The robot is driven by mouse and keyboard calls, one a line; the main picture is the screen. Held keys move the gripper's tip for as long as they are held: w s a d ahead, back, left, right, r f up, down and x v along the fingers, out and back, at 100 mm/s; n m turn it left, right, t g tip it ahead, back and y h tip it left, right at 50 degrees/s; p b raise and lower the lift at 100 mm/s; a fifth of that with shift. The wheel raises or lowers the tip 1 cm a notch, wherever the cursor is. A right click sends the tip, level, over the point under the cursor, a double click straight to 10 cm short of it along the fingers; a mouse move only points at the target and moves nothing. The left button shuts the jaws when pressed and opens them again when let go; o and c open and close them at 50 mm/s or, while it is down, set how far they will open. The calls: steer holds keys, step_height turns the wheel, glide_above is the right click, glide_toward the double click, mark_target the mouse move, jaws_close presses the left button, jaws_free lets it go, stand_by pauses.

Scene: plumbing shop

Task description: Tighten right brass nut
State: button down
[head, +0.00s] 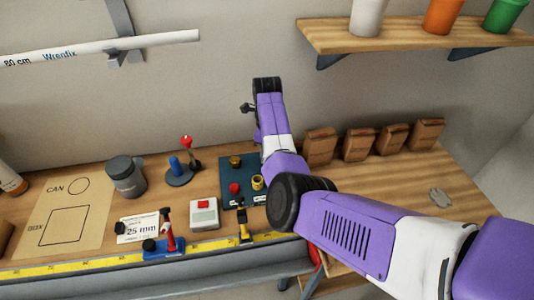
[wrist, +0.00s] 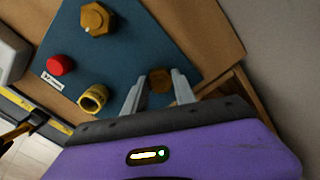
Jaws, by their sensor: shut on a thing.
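A dark teal board (head: 230,194) lies on the bench, and it fills the upper left of the wrist view (wrist: 130,55). The right brass nut (wrist: 160,84) sits near the board's right corner, between the two grey fingers of my gripper (wrist: 159,75). The fingers are shut on it. Another brass nut (wrist: 95,18), a red knob (wrist: 60,65) and a hollow brass fitting (wrist: 93,97) stand on the same board, apart from my gripper. In the head view my arm hides the gripper and the held nut.
Left of the board is a grey box with a red button (head: 204,214). A red-knobbed lever (head: 187,145) and a dark jar (head: 126,175) stand behind. Brown packets (head: 358,144) line the wall at right. A yellow tape (head: 100,262) runs along the front edge.

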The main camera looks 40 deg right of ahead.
steer(key=shift+d+r, duration=0.1)
steer(key=shift+r, duration=0.05)
steer(key=c, duration=1)
jaws_free()
steer(key=shift+r+b, duration=0.7)
steer(key=shift+r, duration=3.15)
